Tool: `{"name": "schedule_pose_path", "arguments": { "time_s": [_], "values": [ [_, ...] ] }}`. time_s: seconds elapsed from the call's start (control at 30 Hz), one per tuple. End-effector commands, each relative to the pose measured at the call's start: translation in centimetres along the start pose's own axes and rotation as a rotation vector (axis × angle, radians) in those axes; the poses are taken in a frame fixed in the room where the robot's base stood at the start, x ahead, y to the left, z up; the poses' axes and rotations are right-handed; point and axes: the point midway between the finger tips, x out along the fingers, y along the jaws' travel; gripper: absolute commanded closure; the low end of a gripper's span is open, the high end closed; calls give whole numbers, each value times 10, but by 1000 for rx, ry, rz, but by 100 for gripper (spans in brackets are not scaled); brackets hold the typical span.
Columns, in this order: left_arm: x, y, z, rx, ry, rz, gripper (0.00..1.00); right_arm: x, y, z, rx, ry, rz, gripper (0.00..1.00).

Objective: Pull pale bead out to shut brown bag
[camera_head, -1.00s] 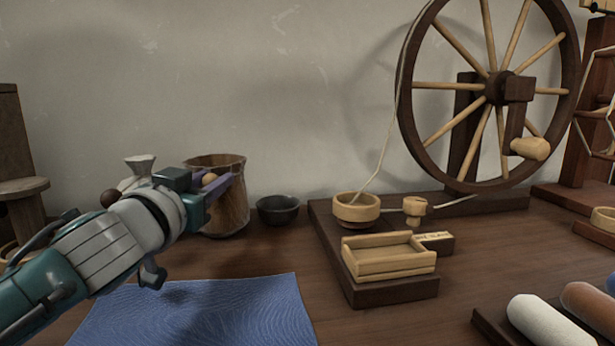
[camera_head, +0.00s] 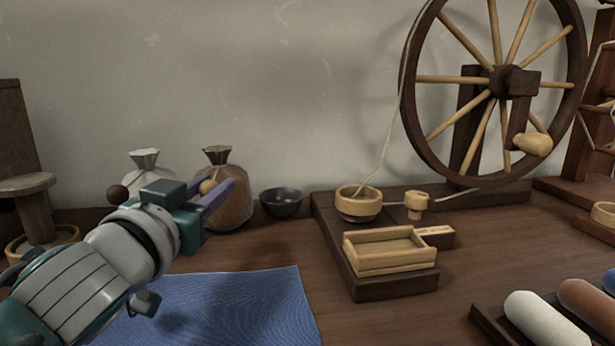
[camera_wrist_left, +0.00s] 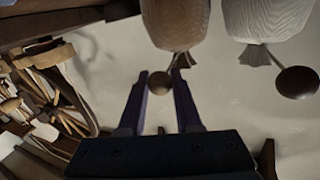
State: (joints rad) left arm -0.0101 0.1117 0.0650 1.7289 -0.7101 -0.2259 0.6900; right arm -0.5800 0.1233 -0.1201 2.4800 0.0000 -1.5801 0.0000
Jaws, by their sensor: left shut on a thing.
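The brown bag (camera_head: 236,205) stands against the back wall, its neck drawn into a narrow gather with a flared top above. It also shows in the left wrist view (camera_wrist_left: 176,22), upside down. The pale bead (camera_head: 207,187) is at the bag's neck, between the purple fingers of my left gripper (camera_head: 215,186). In the left wrist view the bead (camera_wrist_left: 159,83) sits between the fingertips, a little out from the neck. My left gripper is shut on it. My arm hides part of the bag's left side. My right gripper is not in view.
A white bag (camera_head: 145,158) with a dark bead (camera_head: 118,193) stands just left, partly behind my left arm. A dark bowl (camera_head: 281,204) is close on the right. A blue cloth (camera_head: 235,295) lies in front. A spinning wheel (camera_head: 460,190) and small wooden tray (camera_head: 390,262) stand further right.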

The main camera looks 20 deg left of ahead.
Motion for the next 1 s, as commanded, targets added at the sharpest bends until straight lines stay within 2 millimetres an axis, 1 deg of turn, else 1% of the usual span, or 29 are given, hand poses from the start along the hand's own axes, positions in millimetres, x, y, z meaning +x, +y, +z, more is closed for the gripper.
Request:
{"name": "schedule_pose_path", "arguments": {
  "time_s": [0.07,0.1,0.33,0.37,0.57,0.67,0.77,1.0],
  "values": [
    [0,0,0,1,1,1,100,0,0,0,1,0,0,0],
    [0,0,0,1,1,1,64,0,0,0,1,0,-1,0],
    [0,0,0,1,1,1,38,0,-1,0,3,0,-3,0],
    [0,0,0,1,1,0,37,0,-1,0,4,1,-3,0],
    [0,0,0,1,1,0,37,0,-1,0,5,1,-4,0],
    [-3,0,0,1,0,1,37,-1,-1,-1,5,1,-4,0],
    [-14,0,-1,-1,-1,2,37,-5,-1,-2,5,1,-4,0],
    [-61,0,0,-1,-3,0,37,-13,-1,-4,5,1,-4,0]
  ]
}}
